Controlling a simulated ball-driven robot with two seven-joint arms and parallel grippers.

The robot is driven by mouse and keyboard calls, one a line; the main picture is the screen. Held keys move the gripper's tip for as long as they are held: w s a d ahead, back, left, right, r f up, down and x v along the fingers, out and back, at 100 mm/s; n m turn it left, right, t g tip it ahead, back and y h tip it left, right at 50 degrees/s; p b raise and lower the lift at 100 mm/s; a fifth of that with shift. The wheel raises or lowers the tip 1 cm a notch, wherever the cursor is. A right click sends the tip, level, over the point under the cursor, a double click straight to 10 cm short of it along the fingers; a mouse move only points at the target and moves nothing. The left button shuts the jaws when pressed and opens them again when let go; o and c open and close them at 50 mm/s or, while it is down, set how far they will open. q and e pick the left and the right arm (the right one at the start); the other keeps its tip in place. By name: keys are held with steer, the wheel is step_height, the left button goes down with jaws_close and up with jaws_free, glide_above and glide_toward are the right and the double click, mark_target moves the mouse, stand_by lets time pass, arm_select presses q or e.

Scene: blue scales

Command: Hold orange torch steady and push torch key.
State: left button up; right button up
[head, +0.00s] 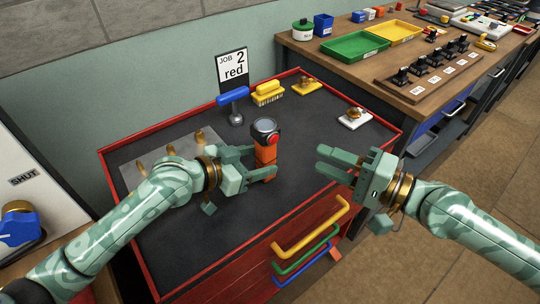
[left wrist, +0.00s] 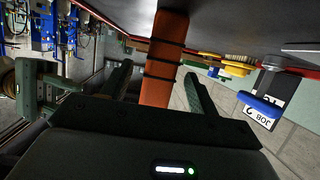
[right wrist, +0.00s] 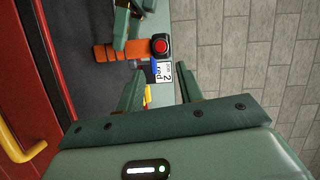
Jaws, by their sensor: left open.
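The orange torch (head: 264,157) stands upright on the dark bench top, with a black head and a red key (head: 274,140) on the side facing right. My left gripper (head: 262,164) is open with its fingers on either side of the torch body. In the left wrist view the torch (left wrist: 164,65) shows between the fingers with gaps on both sides. My right gripper (head: 324,161) is open and empty, to the right of the torch and apart from it. In the right wrist view the red key (right wrist: 160,46) lies beyond the fingers.
A sign (head: 233,68) reads "JOB 2 red". Coloured drawer handles (head: 312,225) project at the front.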

mark_target(271, 157)
arm_select(q)
steer(key=x, duration=0.5)
steer(key=shift+c, duration=0.3)
steer(key=c, duration=1)
steer(key=shift+c, duration=1.2)
arm_select(e)
steer(key=shift+c, duration=0.6)
jaws_close()
arm_select(q)
steer(key=shift+a, duration=0.1)
